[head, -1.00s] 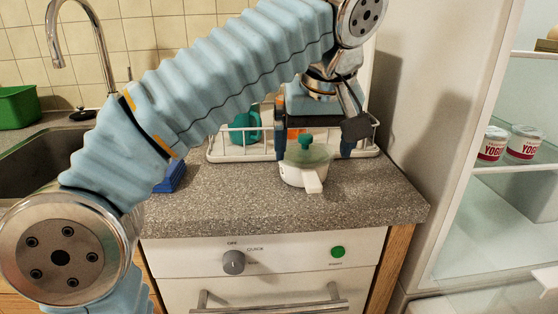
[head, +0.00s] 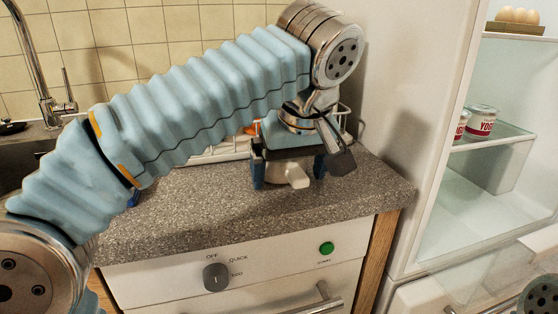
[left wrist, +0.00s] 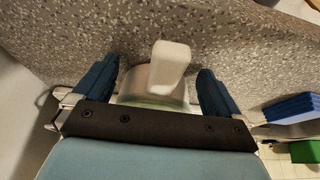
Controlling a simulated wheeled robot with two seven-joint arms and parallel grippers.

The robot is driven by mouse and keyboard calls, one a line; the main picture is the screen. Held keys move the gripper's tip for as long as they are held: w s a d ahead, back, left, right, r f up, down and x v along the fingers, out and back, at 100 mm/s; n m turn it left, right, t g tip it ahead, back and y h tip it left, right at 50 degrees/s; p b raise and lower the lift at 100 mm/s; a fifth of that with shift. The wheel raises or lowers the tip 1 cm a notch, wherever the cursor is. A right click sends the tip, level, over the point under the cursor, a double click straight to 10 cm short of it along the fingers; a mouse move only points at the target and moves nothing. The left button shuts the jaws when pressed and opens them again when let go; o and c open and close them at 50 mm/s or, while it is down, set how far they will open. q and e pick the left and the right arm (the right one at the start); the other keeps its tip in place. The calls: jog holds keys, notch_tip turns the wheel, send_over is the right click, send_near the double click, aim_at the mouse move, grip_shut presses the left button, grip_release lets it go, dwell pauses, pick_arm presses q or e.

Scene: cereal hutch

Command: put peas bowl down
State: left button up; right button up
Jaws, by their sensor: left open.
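The peas bowl is a small white pot with a stubby handle; it stands on the speckled counter near its right end. In the head view only its white handle and a bit of its side (head: 290,175) show below my gripper. My left gripper (head: 288,170) is open, pointing down over the bowl, with one blue finger on each side. In the left wrist view the bowl (left wrist: 145,82) sits between the open fingers (left wrist: 155,83), with visible gaps beside it. The gripper's palm hides its lid and contents.
A white dish rack (head: 215,152) stands behind the bowl, mostly hidden by my left arm. A blue object (left wrist: 292,108) and a green one (left wrist: 305,151) show in the left wrist view. The open fridge (head: 490,170) is at the right. The counter (head: 190,215) in front is clear.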

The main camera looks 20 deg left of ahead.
pick_arm(q)
grip_shut()
jog(key=shift+r, duration=0.1)
dwell(0.3)
jog(key=shift+r, duration=0.1)
